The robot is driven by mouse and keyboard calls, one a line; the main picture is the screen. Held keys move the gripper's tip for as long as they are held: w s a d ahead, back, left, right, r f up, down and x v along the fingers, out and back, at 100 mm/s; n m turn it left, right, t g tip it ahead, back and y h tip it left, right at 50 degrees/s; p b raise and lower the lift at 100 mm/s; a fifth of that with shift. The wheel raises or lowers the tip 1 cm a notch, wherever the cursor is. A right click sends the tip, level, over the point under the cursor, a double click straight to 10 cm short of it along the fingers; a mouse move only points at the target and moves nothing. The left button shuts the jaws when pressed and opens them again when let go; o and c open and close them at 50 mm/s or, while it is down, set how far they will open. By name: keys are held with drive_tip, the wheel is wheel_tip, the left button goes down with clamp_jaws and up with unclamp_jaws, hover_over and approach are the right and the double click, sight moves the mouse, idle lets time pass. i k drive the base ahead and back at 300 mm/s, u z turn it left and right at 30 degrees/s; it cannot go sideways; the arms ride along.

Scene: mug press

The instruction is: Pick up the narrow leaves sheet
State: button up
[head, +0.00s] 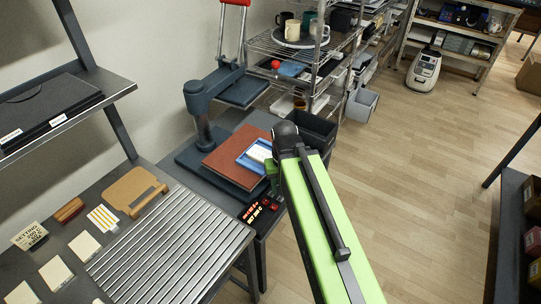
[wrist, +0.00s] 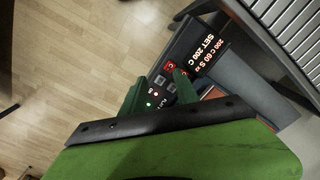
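Several small pale sheets lie on the bench at the lower left of the head view, among them a cream sheet (head: 85,246), another cream sheet (head: 56,273) and a yellow-striped sheet (head: 103,218). No leaf pattern can be made out, so I cannot tell which is the narrow leaves sheet. My gripper (head: 271,172) is in front of the heat press (head: 218,165), well to the right of these sheets and mostly hidden by my arm. In the wrist view my gripper (wrist: 158,85) has its two green fingers apart with nothing held, over the press control panel (wrist: 186,62).
A slatted metal surface (head: 172,250) lies between the sheets and the press. A brown board (head: 134,191) and a "SETTING" card (head: 29,236) are also on the bench. A blue-edged white item (head: 256,154) lies on the press. Wood floor (head: 400,180) is clear at right.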

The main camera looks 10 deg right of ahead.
sight(259, 153)
drive_tip(key=z, duration=0.1)
drive_tip(key=k, duration=0.6)
drive_tip(key=u, duration=3.15)
drive_tip(key=k, duration=0.1)
drive_tip(key=u, duration=1.25)
drive_tip(key=k, duration=1.9)
drive_tip(key=z, duration=1.35)
drive_tip(key=i, duration=0.55)
drive_tip(key=u, duration=0.2)
